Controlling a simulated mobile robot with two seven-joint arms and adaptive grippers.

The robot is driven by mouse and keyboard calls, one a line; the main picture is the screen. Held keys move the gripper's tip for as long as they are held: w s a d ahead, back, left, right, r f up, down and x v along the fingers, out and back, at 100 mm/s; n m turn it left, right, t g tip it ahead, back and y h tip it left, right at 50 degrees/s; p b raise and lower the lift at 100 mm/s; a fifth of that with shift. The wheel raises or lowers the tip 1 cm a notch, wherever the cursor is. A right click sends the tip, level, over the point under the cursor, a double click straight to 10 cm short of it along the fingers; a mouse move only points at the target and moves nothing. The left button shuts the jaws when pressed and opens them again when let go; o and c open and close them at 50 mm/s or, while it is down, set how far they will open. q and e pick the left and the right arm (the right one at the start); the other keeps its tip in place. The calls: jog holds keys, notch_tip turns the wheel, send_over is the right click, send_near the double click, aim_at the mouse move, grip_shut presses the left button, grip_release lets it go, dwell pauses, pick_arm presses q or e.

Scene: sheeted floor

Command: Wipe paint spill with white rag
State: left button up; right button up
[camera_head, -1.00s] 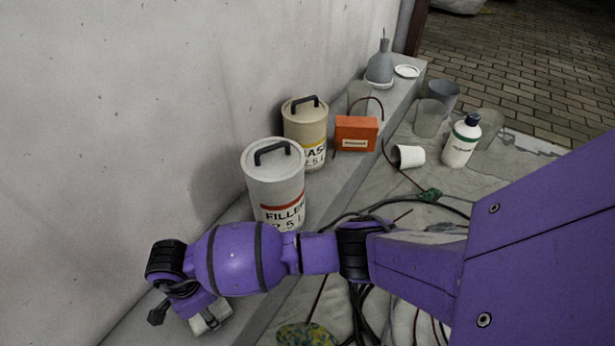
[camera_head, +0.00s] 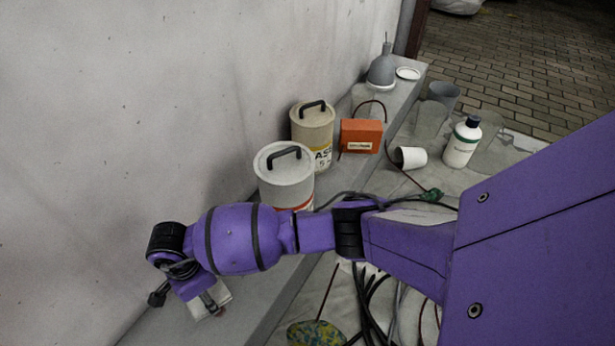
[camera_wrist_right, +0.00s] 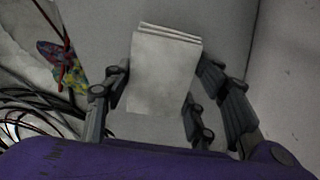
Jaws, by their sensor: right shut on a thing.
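My right gripper (camera_head: 210,304) is at the end of the purple arm that comes in from the right, over the ledge at lower left. It is shut on the white rag (camera_wrist_right: 163,72), a folded, layered white piece between its fingers in the right wrist view. A small part of the rag (camera_head: 222,293) also shows below the wrist in the head view. I cannot tell whether the rag touches the ledge. My left gripper is not in view. I see no clear paint spill; the arm and rag hide part of the ledge.
A filler bucket (camera_head: 285,183) and a beige bucket (camera_head: 311,124) stand on the ledge (camera_head: 360,172) close to the arm. A colourful patterned piece (camera_head: 316,334) and dark cables (camera_head: 372,300) lie on the sheeted floor. A wall bounds the left.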

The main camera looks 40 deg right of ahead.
jog(key=shift+w+r+p, duration=0.2)
jog(key=shift+r+p, duration=0.4)
jog(key=shift+r, duration=0.6)
jog(key=shift+r+p, duration=0.7)
jog(key=shift+r, duration=0.25)
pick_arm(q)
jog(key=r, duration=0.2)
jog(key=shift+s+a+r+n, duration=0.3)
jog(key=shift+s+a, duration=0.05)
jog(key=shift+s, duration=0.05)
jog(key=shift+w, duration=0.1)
pick_arm(e)
jog(key=shift+f, duration=0.1)
